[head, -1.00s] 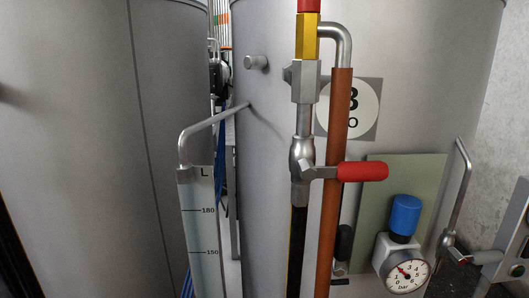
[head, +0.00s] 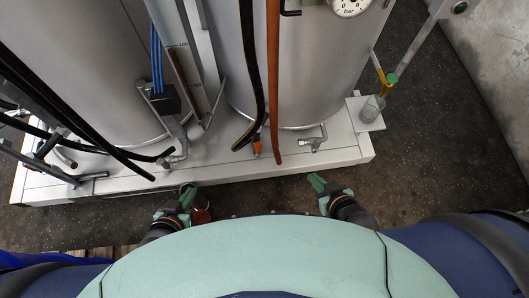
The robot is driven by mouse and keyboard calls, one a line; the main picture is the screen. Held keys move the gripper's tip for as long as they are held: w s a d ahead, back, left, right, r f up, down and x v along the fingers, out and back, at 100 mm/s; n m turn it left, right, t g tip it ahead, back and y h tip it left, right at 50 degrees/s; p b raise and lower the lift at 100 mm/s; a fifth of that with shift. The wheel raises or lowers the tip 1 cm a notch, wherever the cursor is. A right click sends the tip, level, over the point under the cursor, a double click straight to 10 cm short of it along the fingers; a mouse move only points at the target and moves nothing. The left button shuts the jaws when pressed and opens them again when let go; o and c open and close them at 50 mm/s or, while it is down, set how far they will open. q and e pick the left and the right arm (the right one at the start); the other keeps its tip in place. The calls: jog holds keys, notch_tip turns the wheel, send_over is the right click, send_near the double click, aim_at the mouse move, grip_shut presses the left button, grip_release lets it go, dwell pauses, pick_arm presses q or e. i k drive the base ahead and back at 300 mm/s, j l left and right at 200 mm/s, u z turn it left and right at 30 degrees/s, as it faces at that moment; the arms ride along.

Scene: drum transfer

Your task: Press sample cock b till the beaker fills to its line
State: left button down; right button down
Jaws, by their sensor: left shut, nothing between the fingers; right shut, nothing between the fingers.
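A small clear beaker (head: 371,109) stands on a bracket shelf (head: 361,124) at the right edge of the white plinth; its line and level are too small to read. Just above it is a fitting with a yellow body and green top (head: 391,79), seemingly a sample cock; no letter is readable on it. My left gripper (head: 187,196) is shut and empty in front of the plinth, left of centre. My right gripper (head: 316,182) is shut and empty near the plinth's front edge, below and left of the beaker, apart from it.
Two grey tanks (head: 300,75) stand on the white plinth (head: 225,168). A brown pipe (head: 273,100), a black hose (head: 252,90) and a small metal valve (head: 313,141) are at its front. Several black hoses cross at left. Dark floor (head: 440,150) is clear at right.

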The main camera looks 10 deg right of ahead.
aim_at(391, 78)
jog(key=k+l, duration=0.25)
jog(key=k+l+z, duration=0.2)
jog(key=z, duration=0.75)
